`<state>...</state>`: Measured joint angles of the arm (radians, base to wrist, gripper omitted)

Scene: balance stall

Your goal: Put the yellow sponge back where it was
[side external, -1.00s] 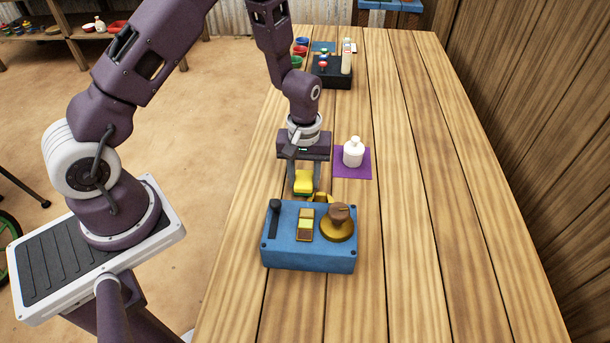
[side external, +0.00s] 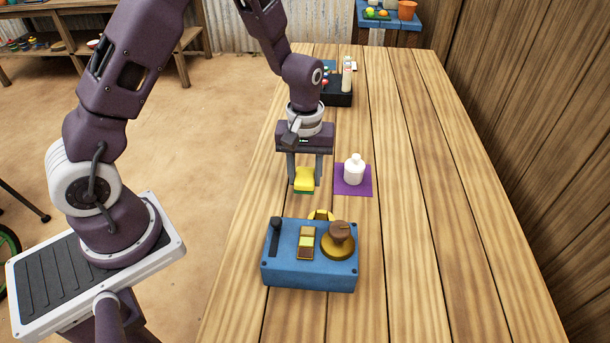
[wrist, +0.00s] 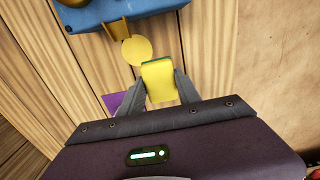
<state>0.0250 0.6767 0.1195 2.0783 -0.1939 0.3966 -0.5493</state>
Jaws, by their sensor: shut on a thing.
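The yellow sponge (side external: 305,177), with a green underside, is held between the two fingers of my gripper (side external: 304,181). In the wrist view the sponge (wrist: 160,82) sits between the fingertips (wrist: 160,90). The sponge appears to be above the table; its exact height is hard to tell. A blue balance box (side external: 285,270) stands nearer the camera, with a round yellow pan (side external: 320,214) at its far edge. In the wrist view the pan (wrist: 137,51) is bare and just beyond the sponge.
A white bottle (side external: 354,170) stands on a purple mat (side external: 352,190) right of my gripper. The box carries a brown knob-like piece on a brass disc (side external: 338,245) and a dark lever (side external: 275,240). A black box (side external: 338,98) stands farther back. The table's right side is clear.

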